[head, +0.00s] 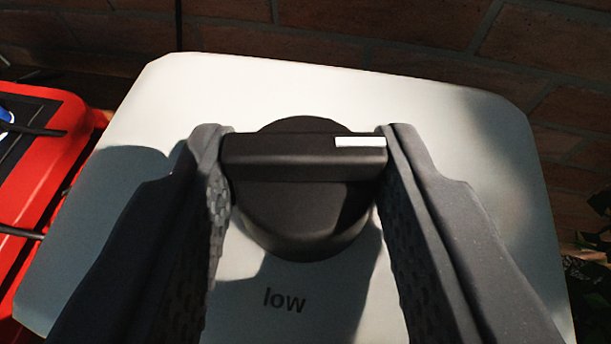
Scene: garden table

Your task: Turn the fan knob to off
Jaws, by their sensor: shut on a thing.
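The fan knob (300,205) is a round black dial with a raised bar grip across it, on a pale panel (240,85). A white mark on the bar lies at its right end, so the bar points right in the head view. My gripper (303,160) is shut on the ends of the bar, with one finger at the left end and one at the right. The word "low" is printed below the knob. No other label shows; parts of the panel are hidden behind my fingers.
A red object (45,165) with dark rods or wires stands close to the left of the panel. A brick wall (400,30) is behind. Some dark leaves (597,240) show at the right edge.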

